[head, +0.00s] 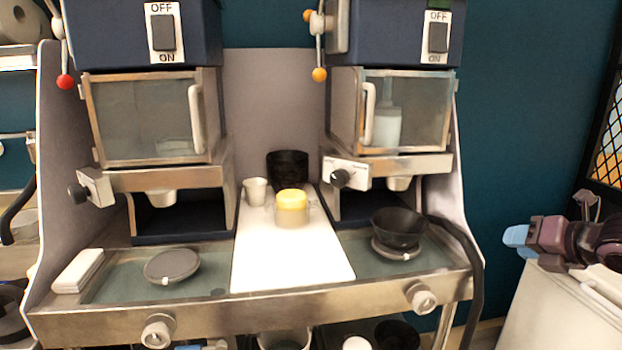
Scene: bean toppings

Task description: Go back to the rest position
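My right gripper (519,243) is at the right side of the head view, with light blue fingertips pointing left. It is beside the right end of the machine stand and apart from it, near a pale cabinet. I see nothing between its fingertips, but the gap between them is not clear at this angle. My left gripper is not in view.
Two dispensers with glass doors stand over a steel counter (260,307). A black bowl (399,228) sits on the right scale and a grey disc (172,265) at the left. A yellow-lidded jar (292,207) and white cup (255,191) stand between. A pale cabinet (545,315) is at right.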

